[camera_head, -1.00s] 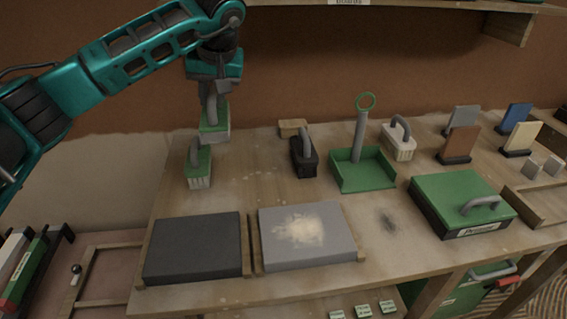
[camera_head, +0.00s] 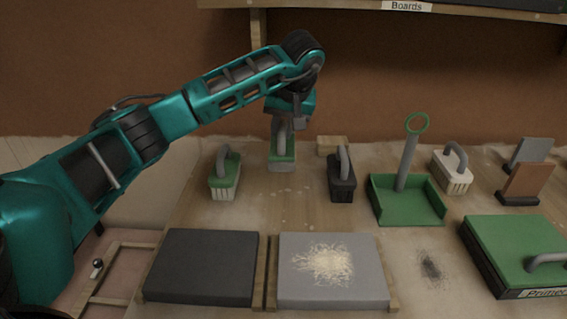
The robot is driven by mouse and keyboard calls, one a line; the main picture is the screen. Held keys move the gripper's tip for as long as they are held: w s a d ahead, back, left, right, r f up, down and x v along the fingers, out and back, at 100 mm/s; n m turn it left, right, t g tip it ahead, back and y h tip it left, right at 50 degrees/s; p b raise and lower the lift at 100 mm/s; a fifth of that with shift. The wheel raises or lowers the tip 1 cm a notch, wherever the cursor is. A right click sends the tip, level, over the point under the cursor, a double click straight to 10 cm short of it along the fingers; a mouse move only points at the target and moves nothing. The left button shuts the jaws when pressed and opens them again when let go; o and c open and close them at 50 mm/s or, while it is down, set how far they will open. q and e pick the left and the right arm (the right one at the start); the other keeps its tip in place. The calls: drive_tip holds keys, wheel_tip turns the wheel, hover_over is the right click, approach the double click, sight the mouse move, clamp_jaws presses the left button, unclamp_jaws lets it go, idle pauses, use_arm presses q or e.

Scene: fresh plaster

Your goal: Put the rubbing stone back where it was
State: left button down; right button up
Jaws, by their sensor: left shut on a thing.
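My left gripper (camera_head: 291,118) is shut on the grey handle of a small block with a green top and a pale grey lower part, which looks like the rubbing stone (camera_head: 283,158). It is upright at the back of the bench (camera_head: 295,212), between a green-topped brush-like tool (camera_head: 224,188) on the left and a black block with a grey handle (camera_head: 341,190) on the right. I cannot tell whether its underside touches the bench. The gripper's fingertips are partly hidden by the wrist and handle. My right gripper is not in view.
A dark slab (camera_head: 202,265) and a grey slab (camera_head: 362,285) with pale dust lie in front. A green dustpan (camera_head: 405,203), a cream-coloured handled block (camera_head: 453,182) and a green box (camera_head: 515,245) stand right. A small wooden block (camera_head: 332,145) is behind. A shelf (camera_head: 480,12) hangs above.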

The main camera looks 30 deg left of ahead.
sight(283, 158)
use_arm(q)
wheel_tip(283, 158, down, 3)
drive_tip(key=shift+f, duration=0.1)
drive_tip(key=shift+w+f, duration=0.1)
drive_tip(key=shift+f, duration=0.7)
drive_tip(key=shift+f+b, duration=0.45)
drive_tip(key=shift+f, duration=1.2)
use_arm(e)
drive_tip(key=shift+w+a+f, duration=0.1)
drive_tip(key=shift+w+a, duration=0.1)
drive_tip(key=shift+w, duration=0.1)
use_arm(q)
drive_tip(key=shift+f, duration=0.15)
drive_tip(key=c, duration=1)
unclamp_jaws()
drive_tip(key=shift+o, duration=0.2)
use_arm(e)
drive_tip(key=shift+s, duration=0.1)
